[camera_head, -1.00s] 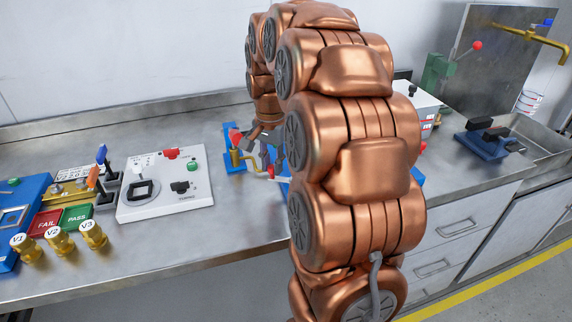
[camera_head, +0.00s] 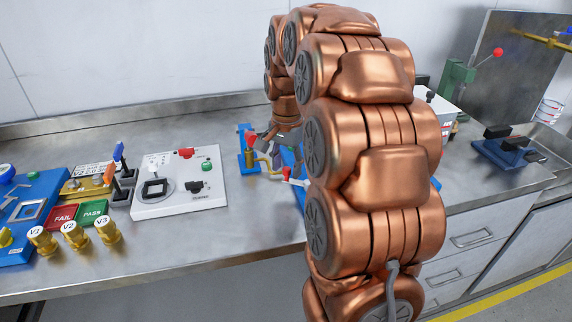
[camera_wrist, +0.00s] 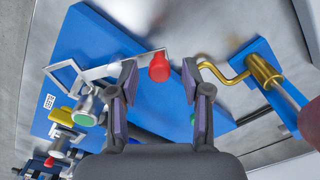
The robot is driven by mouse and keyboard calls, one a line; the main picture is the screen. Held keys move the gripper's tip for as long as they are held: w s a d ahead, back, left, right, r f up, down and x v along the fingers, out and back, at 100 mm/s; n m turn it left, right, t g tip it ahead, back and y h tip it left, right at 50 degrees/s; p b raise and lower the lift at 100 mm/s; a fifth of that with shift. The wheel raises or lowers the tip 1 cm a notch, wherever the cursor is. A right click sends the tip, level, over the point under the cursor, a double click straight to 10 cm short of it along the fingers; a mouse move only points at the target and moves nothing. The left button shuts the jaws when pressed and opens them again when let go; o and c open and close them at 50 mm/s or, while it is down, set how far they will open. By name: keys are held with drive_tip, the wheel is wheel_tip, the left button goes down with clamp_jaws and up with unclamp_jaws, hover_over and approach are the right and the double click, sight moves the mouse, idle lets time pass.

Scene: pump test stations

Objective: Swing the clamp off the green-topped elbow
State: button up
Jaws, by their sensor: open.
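In the wrist view my gripper (camera_wrist: 159,72) is open, one finger on each side of a red knob (camera_wrist: 159,68). Neither finger visibly touches it; the depth between them is hard to judge. The knob ends a thin metal clamp arm (camera_wrist: 108,71), which runs left to an angled metal bracket above a blue plate (camera_wrist: 125,40). A silver elbow with a green top (camera_wrist: 85,117) is at lower left, just below the clamp arm. In the head view my gripper (camera_head: 280,148) is low over the blue fixture, mostly hidden behind my arm.
A curved brass pipe (camera_wrist: 228,77) on a blue mount is close to my right finger. A bit of green shows beside that finger. A white control panel (camera_head: 180,182) and brass knobs stand left on the bench. A blue stand (camera_head: 505,152) is at right.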

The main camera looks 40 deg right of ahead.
drive_tip(key=shift+r, duration=0.1)
wheel_tip(320, 180, up, 12)
idle(0.8)
drive_tip(key=shift+c, duration=0.4)
